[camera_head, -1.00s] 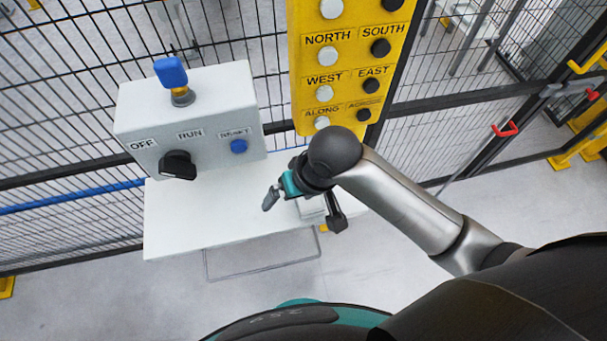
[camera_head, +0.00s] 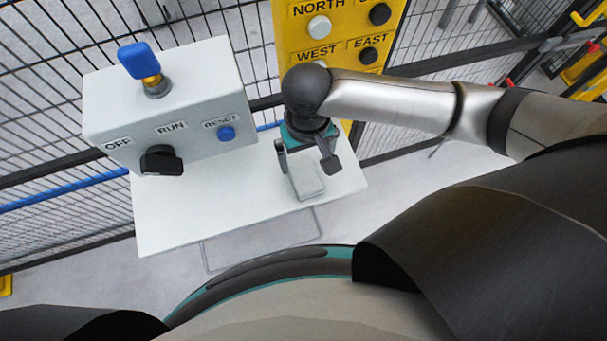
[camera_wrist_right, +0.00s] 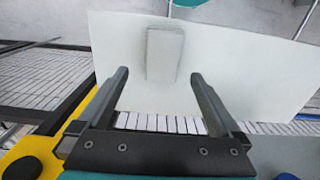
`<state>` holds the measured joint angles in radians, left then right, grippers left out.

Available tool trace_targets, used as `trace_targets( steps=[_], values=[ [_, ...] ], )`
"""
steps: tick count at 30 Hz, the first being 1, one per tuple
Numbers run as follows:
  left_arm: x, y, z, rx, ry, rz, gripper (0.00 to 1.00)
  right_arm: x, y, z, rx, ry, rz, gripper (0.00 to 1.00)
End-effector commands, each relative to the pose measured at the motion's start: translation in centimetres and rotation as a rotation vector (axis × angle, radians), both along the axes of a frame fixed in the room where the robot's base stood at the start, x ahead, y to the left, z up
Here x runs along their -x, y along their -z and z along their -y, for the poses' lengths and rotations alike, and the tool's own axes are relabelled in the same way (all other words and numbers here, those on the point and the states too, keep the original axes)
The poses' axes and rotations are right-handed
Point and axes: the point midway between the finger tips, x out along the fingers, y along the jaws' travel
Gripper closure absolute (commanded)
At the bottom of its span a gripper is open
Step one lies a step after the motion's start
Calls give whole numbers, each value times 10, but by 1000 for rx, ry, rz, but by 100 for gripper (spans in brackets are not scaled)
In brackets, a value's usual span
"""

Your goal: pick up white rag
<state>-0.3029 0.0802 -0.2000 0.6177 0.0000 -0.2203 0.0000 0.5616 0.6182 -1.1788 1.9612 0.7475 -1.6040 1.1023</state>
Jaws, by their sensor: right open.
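The white rag (camera_head: 307,179) is a folded, pale rectangular block lying on the white shelf (camera_head: 190,215), near its right end. It also shows in the right wrist view (camera_wrist_right: 165,53), beyond the fingertips and between their lines. My right gripper (camera_head: 307,158) points down above the rag, its two dark fingers apart with nothing between them. My left gripper is not in view.
A grey control box (camera_head: 185,110) with a blue key switch (camera_head: 139,61), a black knob (camera_head: 162,160) and a blue reset button (camera_head: 226,133) stands on the shelf's left. A yellow button panel (camera_head: 335,40) and wire fence (camera_head: 40,120) are behind. The shelf's front left is clear.

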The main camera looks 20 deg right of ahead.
Motion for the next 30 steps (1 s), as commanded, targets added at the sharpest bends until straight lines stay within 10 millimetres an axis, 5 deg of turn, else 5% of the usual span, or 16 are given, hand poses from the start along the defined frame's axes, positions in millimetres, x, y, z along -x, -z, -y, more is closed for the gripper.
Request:
trace_targets(
  steps=[18, 27, 30],
  values=[
    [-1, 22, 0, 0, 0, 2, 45, 0, 71, -5, 0, -1, 0, 0],
    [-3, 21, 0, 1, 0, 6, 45, 0, 75, -5, -2, -2, 2, 0],
    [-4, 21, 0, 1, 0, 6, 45, 0, 75, -5, -2, -2, 2, 10]
  ],
)
